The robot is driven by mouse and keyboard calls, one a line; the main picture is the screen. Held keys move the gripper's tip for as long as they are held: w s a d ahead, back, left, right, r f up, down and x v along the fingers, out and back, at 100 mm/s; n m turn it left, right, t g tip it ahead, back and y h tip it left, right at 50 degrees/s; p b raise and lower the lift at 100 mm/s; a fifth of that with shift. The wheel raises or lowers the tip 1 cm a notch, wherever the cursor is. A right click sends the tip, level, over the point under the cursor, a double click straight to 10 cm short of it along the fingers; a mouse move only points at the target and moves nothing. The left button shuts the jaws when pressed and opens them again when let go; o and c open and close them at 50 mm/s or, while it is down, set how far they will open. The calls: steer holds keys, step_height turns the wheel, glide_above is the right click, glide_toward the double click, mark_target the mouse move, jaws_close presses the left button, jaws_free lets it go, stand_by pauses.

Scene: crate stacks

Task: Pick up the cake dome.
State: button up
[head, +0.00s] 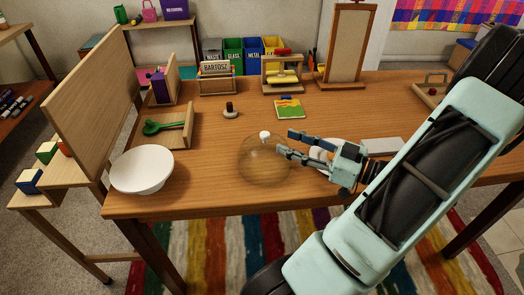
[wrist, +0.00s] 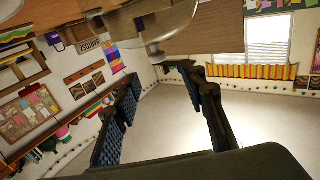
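The cake dome (head: 262,170) is clear and stands on the table near its front edge, with a small white knob (head: 265,135) on top. My gripper (head: 285,143) is just right of the knob, its two fingers spread and pointing left toward it. Nothing shows between the fingers. In the wrist view the clear dome (wrist: 160,22) shows at the top, beyond the open fingers (wrist: 160,76). I cannot tell whether a finger touches the glass.
A white bowl (head: 142,171) stands left of the dome. A white plate (head: 320,151) is partly hidden behind my gripper. A tray with a green scoop (head: 165,124), a dark-knobbed piece (head: 230,111) and a colourful card (head: 289,108) lie farther back. The wood between is clear.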

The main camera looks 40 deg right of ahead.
mark_target(269, 136)
steer(key=x, duration=0.4)
steer(key=b+x, duration=0.1)
steer(key=x, duration=0.3)
steer(key=shift+w+f, duration=0.15)
steer(key=shift+f, duration=0.1)
jaws_close()
